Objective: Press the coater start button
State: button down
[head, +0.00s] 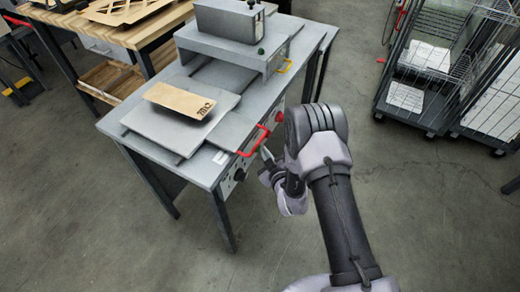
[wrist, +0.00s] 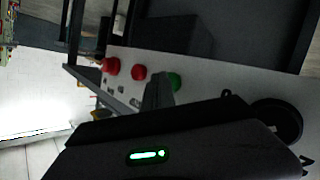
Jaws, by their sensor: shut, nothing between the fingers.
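The coater (head: 232,35) is a grey bench machine with a control panel on its front side. In the wrist view, the panel (wrist: 125,88) carries a green button (wrist: 175,81), a red button (wrist: 138,72) and another red button (wrist: 110,66) at its left. My gripper (head: 265,153) is shut and empty, close to the panel below the red handle. In the wrist view, its fingertips (wrist: 158,78) show between the middle red button and the green one, overlapping the green button's left edge. I cannot tell whether they touch it. The green button is hidden in the head view.
A brown board (head: 185,101) lies on the coater's grey plate. A red handle (head: 254,142) juts from the table edge near my gripper. A black knob (wrist: 275,118) is right of the buttons. Wire carts (head: 430,75) stand right; a wooden bench (head: 150,38) stands left.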

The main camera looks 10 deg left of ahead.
jog(key=shift+a, duration=0.1)
dwell(0.5)
jog(key=shift+s+d, duration=0.3)
jog(key=shift+d, duration=0.55)
jog(key=shift+d, duration=0.1)
jog(key=d, duration=0.1)
jog(key=s+d, duration=0.1)
jog(key=d, duration=0.2)
jog(key=shift+s+d+b, duration=0.25)
jog(key=shift+s+b, duration=0.05)
jog(key=shift+s, duration=0.05)
